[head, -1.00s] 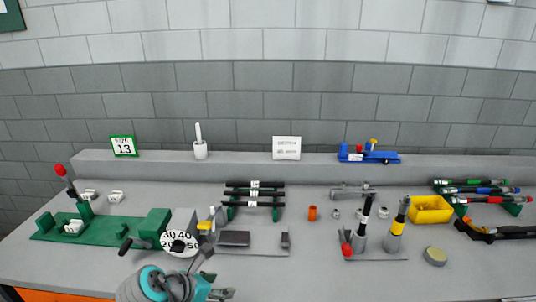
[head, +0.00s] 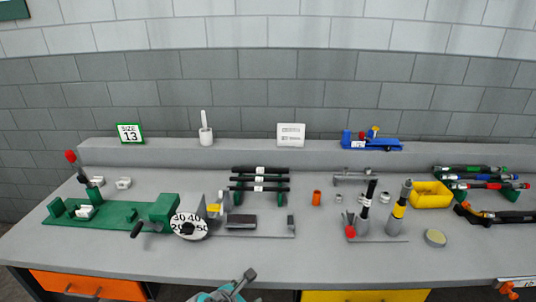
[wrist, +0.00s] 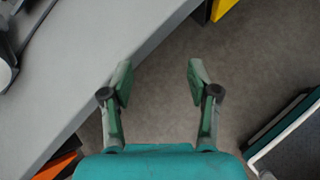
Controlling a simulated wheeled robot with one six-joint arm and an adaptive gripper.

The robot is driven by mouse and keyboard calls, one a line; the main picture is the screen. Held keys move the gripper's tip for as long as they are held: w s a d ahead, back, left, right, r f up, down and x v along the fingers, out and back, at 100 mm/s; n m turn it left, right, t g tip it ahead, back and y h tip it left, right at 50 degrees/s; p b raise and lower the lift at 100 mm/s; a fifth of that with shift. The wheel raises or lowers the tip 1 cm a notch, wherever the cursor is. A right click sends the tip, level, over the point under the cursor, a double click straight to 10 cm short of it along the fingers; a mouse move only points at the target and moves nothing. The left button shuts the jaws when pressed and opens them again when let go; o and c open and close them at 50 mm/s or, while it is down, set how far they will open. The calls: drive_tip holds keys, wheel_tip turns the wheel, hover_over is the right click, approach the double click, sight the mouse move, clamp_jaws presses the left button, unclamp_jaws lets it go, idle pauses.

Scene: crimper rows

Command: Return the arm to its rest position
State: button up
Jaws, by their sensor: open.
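My gripper (wrist: 158,82) is open and empty in the wrist view, its two green-grey fingers apart over the floor beside the bench edge. In the head view part of my arm (head: 228,290) shows at the bottom middle, in front of the bench's front edge. My fingertips cannot be made out clearly there. The grey bench (head: 290,262) lies beyond it with its tools standing apart from my arm.
On the bench are a green fixture with a numbered dial (head: 189,225), black rods on a rack (head: 259,179), two upright tools (head: 364,215), a yellow bin (head: 430,194) and a grey disc (head: 435,238). Orange (head: 85,285) and yellow (head: 365,296) drawers are below. Bare floor (wrist: 170,110) lies under my gripper.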

drive_tip(key=s+d+f+m+t+y, duration=0.25)
drive_tip(key=s+d+f+m, duration=0.45)
drive_tip(key=s+d+f, duration=0.7)
drive_tip(key=s+d+r+m+y, duration=0.1)
drive_tip(key=s+d+m, duration=0.2)
drive_tip(key=s, duration=0.3)
drive_tip(key=s+d+r+m+y, duration=0.1)
drive_tip(key=s+d+m+y, duration=0.2)
drive_tip(key=s, duration=0.4)
drive_tip(key=s+d+r+m+t+h, duration=0.1)
drive_tip(key=s+d+r+m+t, duration=0.1)
drive_tip(key=s+r+m, duration=0.4)
drive_tip(key=s+d+r+m+t+h, duration=0.1)
drive_tip(key=s+d+r+m+t, duration=0.1)
drive_tip(key=s+r+m, duration=0.5)
drive_tip(key=s+r, duration=0.3)
drive_tip(key=r, duration=0.1)
drive_tip(key=shift+s+d+r+m, duration=0.15)
drive_tip(key=shift+d+r+m, duration=0.1)
drive_tip(key=shift+m, duration=0.05)
